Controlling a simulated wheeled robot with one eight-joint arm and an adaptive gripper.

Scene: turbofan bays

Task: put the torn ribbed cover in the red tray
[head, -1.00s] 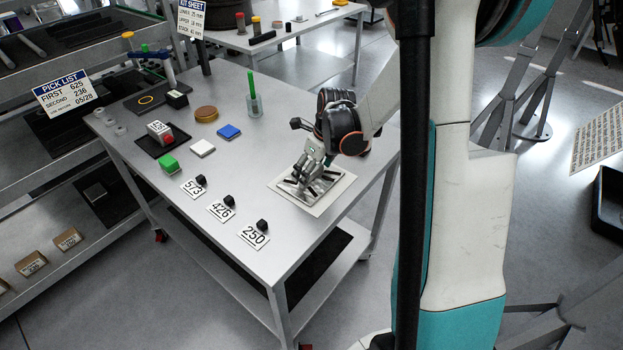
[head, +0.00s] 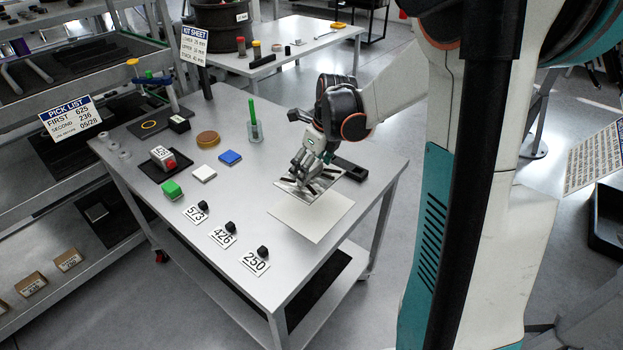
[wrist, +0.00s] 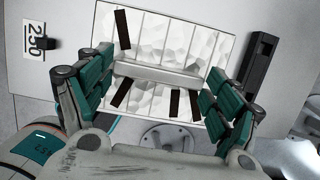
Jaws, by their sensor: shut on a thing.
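The ribbed cover (head: 311,186) is a silvery plate with a raised bar across it and several dark slots or strips. It also shows in the wrist view (wrist: 190,45), between my fingers. My gripper (head: 307,166) is shut on the cover, with teal fingers at both ends of its bar (wrist: 165,75) in the wrist view. The cover appears held above the table, over the back edge of a white sheet (head: 312,217). I cannot make out a tear for certain. No red tray is visible in either current view.
A black slotted block (head: 350,169) lies right beside the cover. Number cards with black knobs, such as 250 (head: 255,263), line the table's front left.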

